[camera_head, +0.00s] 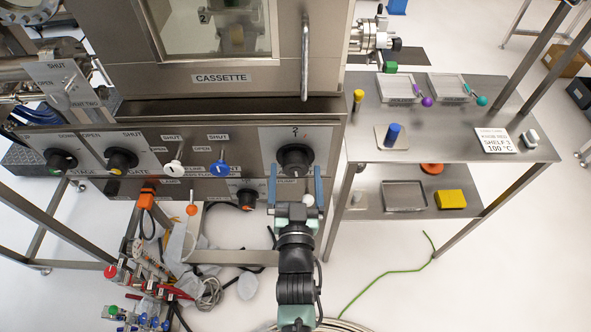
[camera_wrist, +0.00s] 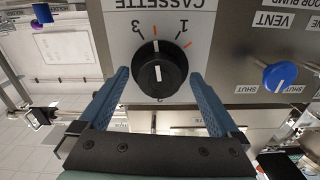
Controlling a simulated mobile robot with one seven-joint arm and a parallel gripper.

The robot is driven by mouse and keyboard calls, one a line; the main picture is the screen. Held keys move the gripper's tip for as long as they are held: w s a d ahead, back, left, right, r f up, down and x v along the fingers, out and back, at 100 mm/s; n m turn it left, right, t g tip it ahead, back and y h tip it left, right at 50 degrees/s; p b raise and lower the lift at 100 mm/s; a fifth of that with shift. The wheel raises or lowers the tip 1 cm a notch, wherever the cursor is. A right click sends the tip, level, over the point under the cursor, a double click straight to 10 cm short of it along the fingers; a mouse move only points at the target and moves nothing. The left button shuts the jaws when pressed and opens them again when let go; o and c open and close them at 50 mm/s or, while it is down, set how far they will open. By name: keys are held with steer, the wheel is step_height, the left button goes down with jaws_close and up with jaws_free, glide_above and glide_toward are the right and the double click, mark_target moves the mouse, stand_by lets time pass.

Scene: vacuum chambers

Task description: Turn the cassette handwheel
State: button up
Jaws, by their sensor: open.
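The cassette handwheel (camera_head: 295,157) is a round black knob on the chamber's front panel, under the window marked CASSETTE. In the wrist view the handwheel (camera_wrist: 160,70) sits below the upper CASSETTE lettering, with a white line on it pointing up between the marks 3 and 1. My gripper (camera_head: 295,174) is open, with its blue fingers pointing at the panel just below the handwheel. In the wrist view one finger of my gripper (camera_wrist: 158,78) lies on each side of the knob.
A blue knob (camera_head: 219,169) and a white knob (camera_head: 173,168) stick out left of the handwheel. A black knob (camera_head: 247,199) is low on the panel. A steel table (camera_head: 440,135) with trays stands at the right. A green cable (camera_head: 390,272) crosses the floor.

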steer(key=shift+w, duration=0.4)
steer(key=c, duration=1.4)
steer(key=shift+o, duration=0.2)
steer(key=shift+f+n+b, duration=0.2)
steer(key=shift+n+b, duration=0.55)
steer(key=shift+n, duration=0.45)
steer(key=shift+r+n, duration=0.2)
steer(key=shift+n, duration=0.9)
steer(key=o, duration=1.4)
steer(key=shift+c, duration=0.2)
steer(key=shift+s, duration=0.1)
